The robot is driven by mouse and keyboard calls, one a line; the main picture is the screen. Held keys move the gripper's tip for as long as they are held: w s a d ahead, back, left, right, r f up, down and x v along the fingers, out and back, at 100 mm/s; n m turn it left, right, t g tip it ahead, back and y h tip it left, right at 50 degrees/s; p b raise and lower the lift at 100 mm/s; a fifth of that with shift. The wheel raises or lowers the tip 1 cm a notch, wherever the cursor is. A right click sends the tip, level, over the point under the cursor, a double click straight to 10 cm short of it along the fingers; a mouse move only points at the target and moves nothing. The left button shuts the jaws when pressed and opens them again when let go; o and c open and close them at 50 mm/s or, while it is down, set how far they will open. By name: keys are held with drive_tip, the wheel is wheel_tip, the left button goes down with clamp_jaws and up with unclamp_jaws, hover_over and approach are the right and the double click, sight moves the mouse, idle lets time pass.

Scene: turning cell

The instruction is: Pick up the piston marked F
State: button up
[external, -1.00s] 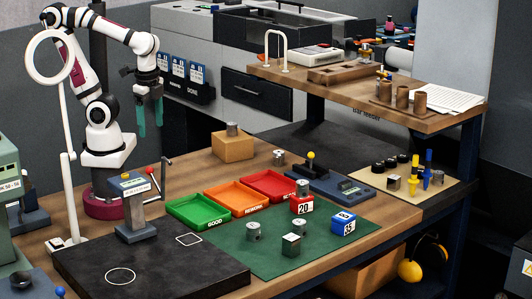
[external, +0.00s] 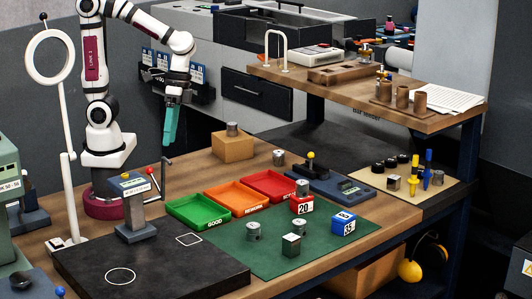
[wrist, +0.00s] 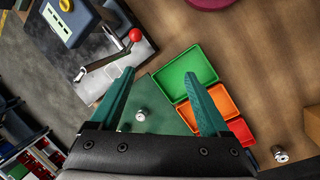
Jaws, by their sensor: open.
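Several grey metal pistons are in the external view, and I cannot read an F on any of them. Two, a left piston (external: 253,231) and a right piston (external: 291,244), are on the green mat (external: 340,252). Another piston (external: 279,157) stands on the wooden bench, one (external: 232,129) on a cardboard box and one (external: 303,187) on the red 20 block. My gripper (external: 168,135) is open and empty, high above the bench's back left. In the wrist view, a piston (wrist: 140,115) on the mat shows between its teal fingers, far below.
Green (external: 199,211), orange (external: 236,197) and red (external: 268,185) trays stand mid-bench. A press-like device with a red-knobbed lever (external: 135,205) and a ring on a white stand (external: 64,140) are on the left. A blue 35 block (external: 344,222) is on the mat.

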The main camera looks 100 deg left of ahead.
drive_tip(key=w+d+f+n+h, duration=0.1)
drive_tip(key=w+d+n+h, duration=0.3)
drive_tip(key=w, duration=0.4)
drive_tip(key=n+t+h, duration=0.5)
drive_tip(key=n+t, duration=0.2)
drive_tip(key=n, duration=1.2)
hover_over(302, 228)
drive_tip(key=s+a, duration=0.2)
drive_tip(key=a, duration=0.1)
wheel_tip(302, 228, down, 12)
drive_tip(key=shift+t, duration=0.4)
drive_tip(key=f, duration=0.7)
drive_tip(key=shift+w+f, duration=0.15)
drive_tip(key=shift+w, duration=0.15)
drive_tip(key=x, duration=0.3)
drive_tip(key=shift+w+d, duration=0.1)
drive_tip(key=shift+d, duration=0.25)
drive_tip(key=shift+w+d+f, duration=0.2)
drive_tip(key=shift+w+d, duration=0.05)
drive_tip(key=shift+d, duration=0.15)
clamp_jaws()
